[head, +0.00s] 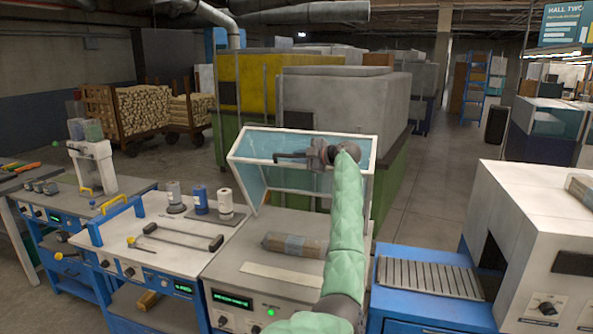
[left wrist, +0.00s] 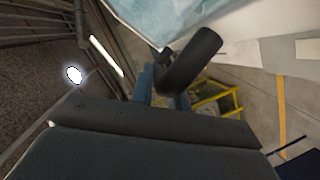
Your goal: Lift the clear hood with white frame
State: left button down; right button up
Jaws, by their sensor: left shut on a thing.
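The clear hood with white frame (head: 248,143) stands tilted up over the light-topped station (head: 228,262), its open underside facing me. My left gripper (head: 318,155) is at the hood's front, shut on its dark handle bar (head: 288,157), with my green-sleeved arm reaching up from below. In the left wrist view, the dark round bar (left wrist: 192,62) crosses in front of the fingers, and the hood's pale bluish panel (left wrist: 165,15) fills the top. The fingertips are partly hidden. My right gripper is not in view.
A wrapped cylindrical piece (head: 290,243) and a pale flat strip (head: 282,277) lie on the station. Left, a bench holds several bottles (head: 200,200) and a dark-ended bar (head: 178,235). Right stand a slatted roller bed (head: 430,277) and a white machine (head: 530,230).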

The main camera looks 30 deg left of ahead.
pick_arm(q)
jog(key=w, duration=0.1)
jog(key=r, duration=0.1)
jog(key=w, duration=0.1)
jog(key=shift+w+a+r, duration=0.15)
jog(key=shift+w+a, duration=0.1)
jog(key=shift+w, duration=0.05)
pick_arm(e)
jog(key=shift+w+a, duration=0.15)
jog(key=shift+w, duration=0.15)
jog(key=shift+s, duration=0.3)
